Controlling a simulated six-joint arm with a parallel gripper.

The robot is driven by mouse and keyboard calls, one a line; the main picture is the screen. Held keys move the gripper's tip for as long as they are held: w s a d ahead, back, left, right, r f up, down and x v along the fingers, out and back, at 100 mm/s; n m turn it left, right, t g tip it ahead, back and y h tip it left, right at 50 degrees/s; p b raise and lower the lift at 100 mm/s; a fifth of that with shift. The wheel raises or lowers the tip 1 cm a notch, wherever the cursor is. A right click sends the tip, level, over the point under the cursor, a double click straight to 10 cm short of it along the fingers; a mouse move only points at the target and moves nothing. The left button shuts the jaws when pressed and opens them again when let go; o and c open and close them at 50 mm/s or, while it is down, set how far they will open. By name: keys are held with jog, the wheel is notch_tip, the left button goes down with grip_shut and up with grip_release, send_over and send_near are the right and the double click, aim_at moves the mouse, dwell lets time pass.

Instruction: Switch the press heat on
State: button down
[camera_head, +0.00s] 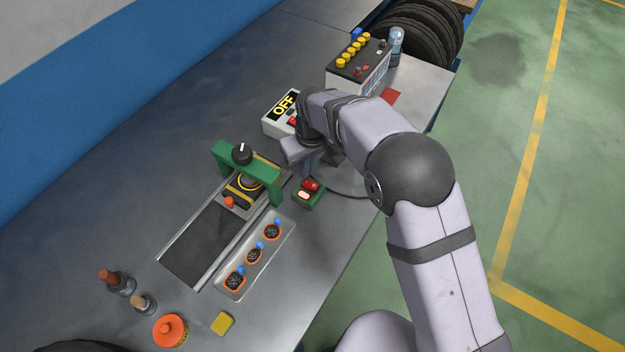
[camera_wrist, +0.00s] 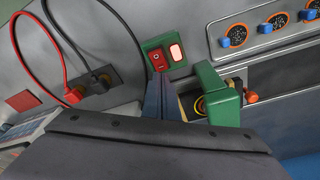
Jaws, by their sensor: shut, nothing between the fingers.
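In the wrist view, the rocker (camera_wrist: 158,60) and the glowing lamp window (camera_wrist: 176,51) face me. My gripper (camera_head: 308,172) is shut and empty, just above the switch box. In the wrist view, its dark fingers (camera_wrist: 160,78) end close below the rocker; I cannot tell whether they touch it.
A box with an OFF sign (camera_head: 284,104) and a battery (camera_head: 358,66) stand behind. A tray (camera_head: 236,293) with several orange-rimmed round parts lies in front of the press. Red (camera_wrist: 63,50) and black (camera_wrist: 100,35) cables loop nearby. Bottles (camera_head: 122,284) stand at front left.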

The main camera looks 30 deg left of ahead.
aim_at(307, 181)
jog(key=shift+r+p, duration=1.05)
jog(key=shift+r, duration=0.7)
